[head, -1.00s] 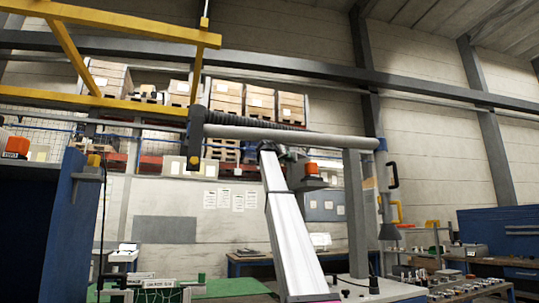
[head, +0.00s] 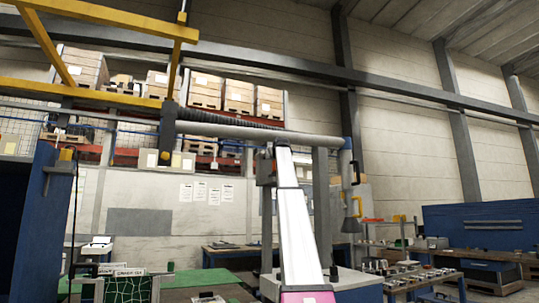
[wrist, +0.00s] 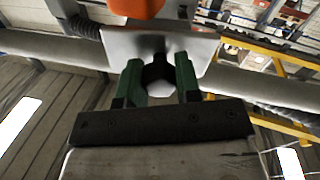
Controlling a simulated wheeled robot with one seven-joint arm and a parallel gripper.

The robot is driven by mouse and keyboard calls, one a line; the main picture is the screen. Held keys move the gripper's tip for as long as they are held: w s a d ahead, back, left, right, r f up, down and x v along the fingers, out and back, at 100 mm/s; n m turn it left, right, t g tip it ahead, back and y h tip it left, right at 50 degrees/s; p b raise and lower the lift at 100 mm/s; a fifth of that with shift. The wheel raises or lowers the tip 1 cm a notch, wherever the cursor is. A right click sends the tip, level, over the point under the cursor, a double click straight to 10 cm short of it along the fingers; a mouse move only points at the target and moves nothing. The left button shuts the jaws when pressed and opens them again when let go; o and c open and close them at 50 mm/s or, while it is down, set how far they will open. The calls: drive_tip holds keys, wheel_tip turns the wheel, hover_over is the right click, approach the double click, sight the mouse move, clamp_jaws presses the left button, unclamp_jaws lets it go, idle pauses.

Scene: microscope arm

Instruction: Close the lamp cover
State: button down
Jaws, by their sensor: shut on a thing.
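A pale metal plate (wrist: 203,45) with a dark knob (wrist: 158,72) in its middle fills the upper centre of the wrist view; it looks like the lamp cover. The green fingers of my gripper (wrist: 160,76) are closed around the knob, one on each side. An orange part (wrist: 137,7) sits just past the plate at the top edge. In the head view, my white arm reaches up to a horizontal grey tube (head: 235,131), and it hides my gripper and most of the cover. How far the cover is open or shut cannot be told.
A grey upright post (head: 321,205) stands just right of my arm. A yellow overhead frame (head: 110,17) hangs at the upper left. A blue cabinet (head: 33,220) is at the left, and a bench with small parts (head: 400,272) at the right.

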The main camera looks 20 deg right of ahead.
drive_tip(key=d+n+y, duration=0.3)
drive_tip(key=d+y, duration=0.2)
drive_tip(key=d, duration=0.1)
drive_tip(key=shift+w+n+t+y, duration=0.3)
drive_tip(key=shift+w, duration=0.15)
drive_tip(key=shift+d, duration=0.2)
drive_tip(key=c, duration=0.8)
unclamp_jaws()
drive_tip(key=s, duration=1)
drive_tip(key=shift+s+d, duration=0.35)
drive_tip(key=shift+d, duration=0.05)
